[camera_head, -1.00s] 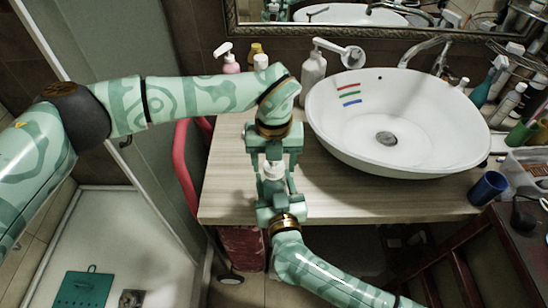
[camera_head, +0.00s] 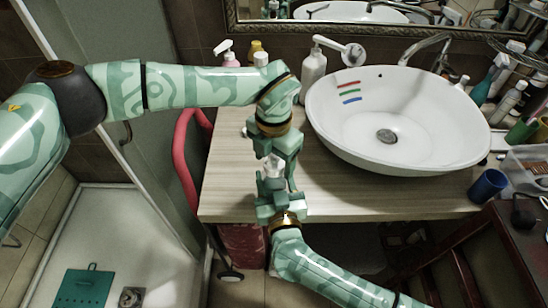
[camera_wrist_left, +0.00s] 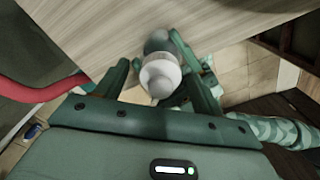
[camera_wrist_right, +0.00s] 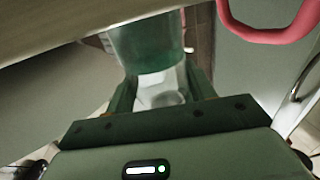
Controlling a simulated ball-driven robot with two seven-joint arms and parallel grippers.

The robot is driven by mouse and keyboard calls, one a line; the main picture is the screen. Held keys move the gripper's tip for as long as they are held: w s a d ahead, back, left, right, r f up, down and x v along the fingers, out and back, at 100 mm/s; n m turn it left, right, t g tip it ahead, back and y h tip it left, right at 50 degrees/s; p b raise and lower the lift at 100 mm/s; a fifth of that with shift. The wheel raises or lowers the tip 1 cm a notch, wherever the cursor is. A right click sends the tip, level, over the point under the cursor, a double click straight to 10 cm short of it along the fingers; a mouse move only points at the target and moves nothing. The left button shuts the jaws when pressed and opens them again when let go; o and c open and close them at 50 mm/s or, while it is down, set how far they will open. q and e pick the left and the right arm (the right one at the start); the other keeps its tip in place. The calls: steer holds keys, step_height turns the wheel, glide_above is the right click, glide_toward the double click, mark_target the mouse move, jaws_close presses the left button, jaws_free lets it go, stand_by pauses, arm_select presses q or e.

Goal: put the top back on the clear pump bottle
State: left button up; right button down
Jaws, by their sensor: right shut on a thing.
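The clear pump bottle (camera_wrist_right: 145,45) shows in the right wrist view as a see-through, greenish cylinder with a pale narrowing part between the fingers. My right gripper (camera_head: 275,196) is shut on it. A white, round-ended top piece (camera_wrist_left: 160,76) shows in the left wrist view and also between the grippers in the head view (camera_head: 273,163). I cannot tell whether it is seated on the bottle. My left gripper (camera_wrist_left: 150,52) is open, with its fingers on either side of this white piece and a gap at the left. The grippers hide most of the bottle in the head view.
The wooden counter (camera_head: 235,190) carries a white basin (camera_head: 340,135) and a whitish pump bottle (camera_head: 313,66). A blue cup (camera_head: 487,186) is at the right. A red chair frame (camera_head: 182,160) is at the left.

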arm_select(q)
step_height(320, 180, up, 12)
stand_by(0.7)
arm_select(e)
steer(key=shift+c, duration=2.3)
jaws_free()
arm_select(q)
step_height(320, 180, up, 3)
steer(key=p, duration=0.2)
steer(key=shift+s+r+p, duration=0.1)
steer(key=shift+r+p, duration=0.1)
steer(key=shift+p, duration=0.2)
arm_select(e)
steer(key=s+d, duration=0.3)
steer(key=s, duration=1.3)
